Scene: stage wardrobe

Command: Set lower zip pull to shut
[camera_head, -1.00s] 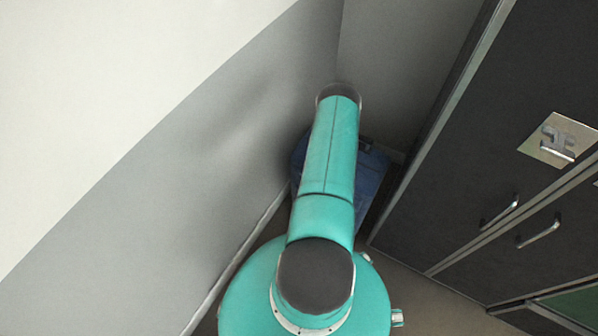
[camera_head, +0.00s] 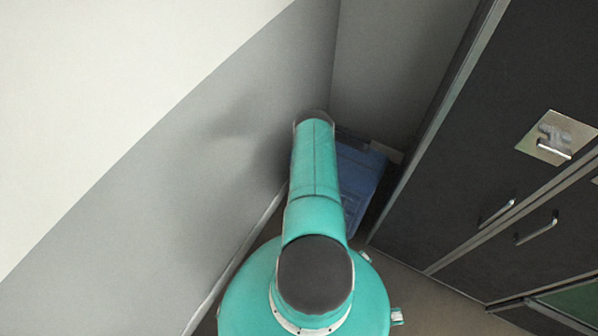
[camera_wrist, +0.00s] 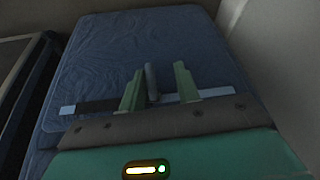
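A blue soft case (camera_wrist: 150,45) fills most of the wrist view. It also shows in the head view (camera_head: 362,182), low in the corner and partly hidden by my arm. A strip with a dark part (camera_wrist: 98,107) and pale parts (camera_wrist: 213,92) crosses the case. A small grey upright piece, seemingly the zip pull (camera_wrist: 152,80), stands on the strip line. My gripper (camera_wrist: 160,71) is open, with its two green fingers on either side of this piece. The piece is nearer the left finger; contact cannot be told. Gripper fingers are hidden in the head view.
A grey wall (camera_head: 200,170) stands close on the left of my arm, and another wall (camera_head: 395,65) closes the corner behind. Dark cabinets (camera_head: 470,170) with metal handles (camera_head: 538,229) stand on the right. A narrow strip of floor (camera_head: 400,272) is free.

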